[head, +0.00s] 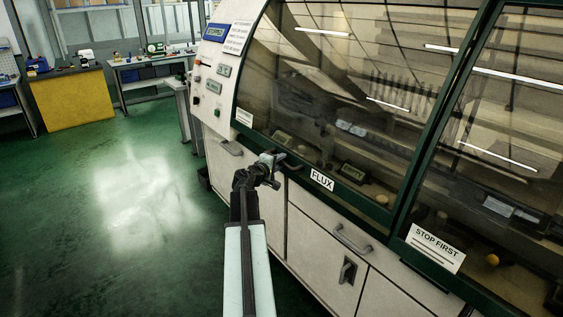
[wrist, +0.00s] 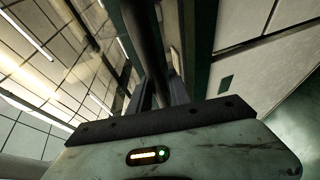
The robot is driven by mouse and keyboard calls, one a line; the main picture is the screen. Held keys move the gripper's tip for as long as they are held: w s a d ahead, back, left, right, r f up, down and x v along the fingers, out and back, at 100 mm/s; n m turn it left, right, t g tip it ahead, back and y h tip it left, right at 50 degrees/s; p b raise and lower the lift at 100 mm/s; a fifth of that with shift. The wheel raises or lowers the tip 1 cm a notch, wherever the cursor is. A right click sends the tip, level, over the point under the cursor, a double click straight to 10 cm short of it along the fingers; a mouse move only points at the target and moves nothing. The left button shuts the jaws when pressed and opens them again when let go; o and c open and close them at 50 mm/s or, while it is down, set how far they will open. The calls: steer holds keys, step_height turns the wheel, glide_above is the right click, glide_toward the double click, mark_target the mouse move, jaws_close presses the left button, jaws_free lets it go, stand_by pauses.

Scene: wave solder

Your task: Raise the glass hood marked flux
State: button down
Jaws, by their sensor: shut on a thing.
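The glass hood marked FLUX (head: 345,75) is a large curved tinted pane in a dark green frame. It is down, with its lower rail along the top of the white cabinets. The FLUX label (head: 321,180) is on that rail. My gripper (head: 279,160) is at the rail, left of the label, shut on the hood's dark handle (head: 291,164). In the wrist view, my gripper's dark fingers (wrist: 165,92) close around a dark bar (wrist: 143,35). The exact contact is partly hidden by the fingers.
A second hood with a STOP FIRST sign (head: 436,247) is at the right. White cabinet doors with handles (head: 352,240) lie below the rail. A control panel (head: 216,80) is at the upper left. The green floor (head: 120,210) at the left is clear.

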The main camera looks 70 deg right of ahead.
step_height(320, 180, up, 36)
steer(key=s+d+p, duration=0.1)
steer(key=d+p, duration=0.1)
steer(key=p, duration=3.1)
steer(key=shift+s+d+f, duration=0.25)
steer(key=shift+s+d, duration=0.15)
steer(key=c, duration=1.6)
jaws_free()
steer(key=o, duration=0.4)
steer(key=shift+a+r, duration=0.1)
steer(key=shift+a, duration=0.15)
steer(key=shift+d, duration=0.1)
steer(key=shift+d, duration=0.1)
steer(key=p+v, duration=0.1)
steer(key=v, duration=0.6)
steer(key=shift+a+p, duration=0.3)
steer(key=shift+a, duration=0.1)
